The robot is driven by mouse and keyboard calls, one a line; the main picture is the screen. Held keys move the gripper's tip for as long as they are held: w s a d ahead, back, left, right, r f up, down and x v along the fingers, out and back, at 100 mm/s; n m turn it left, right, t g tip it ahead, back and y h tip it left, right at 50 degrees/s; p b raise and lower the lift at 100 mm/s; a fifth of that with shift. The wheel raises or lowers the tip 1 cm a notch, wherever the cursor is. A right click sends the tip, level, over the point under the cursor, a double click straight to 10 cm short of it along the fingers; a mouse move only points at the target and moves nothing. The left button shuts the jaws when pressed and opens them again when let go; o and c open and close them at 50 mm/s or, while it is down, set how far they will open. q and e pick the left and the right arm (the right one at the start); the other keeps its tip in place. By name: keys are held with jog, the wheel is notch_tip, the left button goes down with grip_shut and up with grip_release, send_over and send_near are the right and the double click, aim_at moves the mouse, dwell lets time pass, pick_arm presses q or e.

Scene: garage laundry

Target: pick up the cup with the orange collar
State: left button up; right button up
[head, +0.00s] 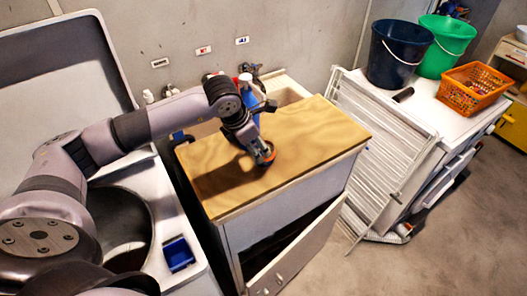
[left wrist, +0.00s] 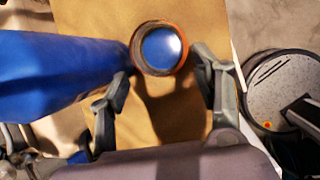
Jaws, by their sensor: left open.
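The cup with the orange collar (left wrist: 135,52) stands on the wooden countertop (left wrist: 195,20) in the left wrist view. I look down into its round mouth, which is blue inside. In the head view only a bit of its orange collar (head: 267,159) shows, partly hidden by my gripper. My left gripper (left wrist: 161,68) is open, with one finger on each side of the cup. The right finger is close to the rim; I cannot tell whether either touches. My right gripper is in neither view.
A large blue object (left wrist: 55,75) lies close to the cup's left in the left wrist view. A drying rack (head: 385,140) stands right of the counter. Beyond it are a dark bucket (head: 395,58), a green bucket (head: 445,48) and an orange basket (head: 473,92). The countertop's front is clear.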

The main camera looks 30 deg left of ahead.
pick_arm(q)
jog(key=shift+p+x, duration=0.3)
jog(key=shift+x, duration=0.6)
jog(key=x, duration=0.1)
jog(key=p+x, duration=0.2)
jog(key=x, duration=0.1)
jog(key=shift+w+d+r, duration=0.1)
jog(key=shift+w+d, duration=0.2)
jog(key=shift+w, duration=0.1)
jog(key=shift+w+f, duration=0.1)
jog(key=shift+f, duration=0.3)
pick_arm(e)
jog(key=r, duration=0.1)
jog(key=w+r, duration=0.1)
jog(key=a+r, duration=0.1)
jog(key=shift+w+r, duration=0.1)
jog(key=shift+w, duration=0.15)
pick_arm(q)
jog(key=c, duration=0.7)
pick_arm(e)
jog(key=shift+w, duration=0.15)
